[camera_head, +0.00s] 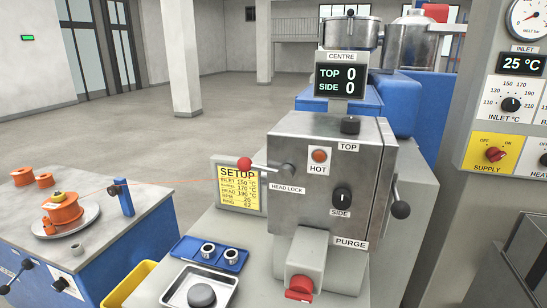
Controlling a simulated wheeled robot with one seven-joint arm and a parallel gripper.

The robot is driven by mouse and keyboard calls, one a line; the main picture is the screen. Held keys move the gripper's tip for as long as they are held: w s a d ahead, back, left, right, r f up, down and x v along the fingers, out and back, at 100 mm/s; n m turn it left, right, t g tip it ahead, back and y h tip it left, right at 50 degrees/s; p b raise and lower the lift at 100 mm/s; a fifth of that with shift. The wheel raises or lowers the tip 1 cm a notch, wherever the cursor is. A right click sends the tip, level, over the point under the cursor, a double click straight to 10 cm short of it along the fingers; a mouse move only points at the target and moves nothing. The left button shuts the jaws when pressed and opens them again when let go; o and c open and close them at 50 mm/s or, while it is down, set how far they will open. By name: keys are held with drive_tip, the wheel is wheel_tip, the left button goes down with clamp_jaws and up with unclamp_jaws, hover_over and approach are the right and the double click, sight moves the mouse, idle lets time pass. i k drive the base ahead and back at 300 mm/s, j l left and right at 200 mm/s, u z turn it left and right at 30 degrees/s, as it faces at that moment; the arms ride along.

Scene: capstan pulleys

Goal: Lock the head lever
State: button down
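The head lever (262,167) is a thin rod with a red ball at its left end, joined to a round grey pivot (288,170) on the front left of the metal head (320,143). It points left, close to horizontal, with the ball slightly higher than the pivot. A "HEAD LOCK" label (287,189) sits just below it. The ball overlaps the yellow setup card behind it. My gripper is not in view, and nothing is seen touching the lever.
The head also carries a side knob (342,198), a red purge handle (299,288) and a black-balled lever (400,209) at right. A blue tray (233,266) with two metal rings and a metal tray (178,299) lie below left. A control cabinet (460,215) stands right.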

sight(285, 174)
drive_tip(key=i+u, duration=0.15)
drive_tip(key=u, duration=0.2)
drive_tip(key=i+l+u, duration=0.15)
drive_tip(key=u, duration=0.2)
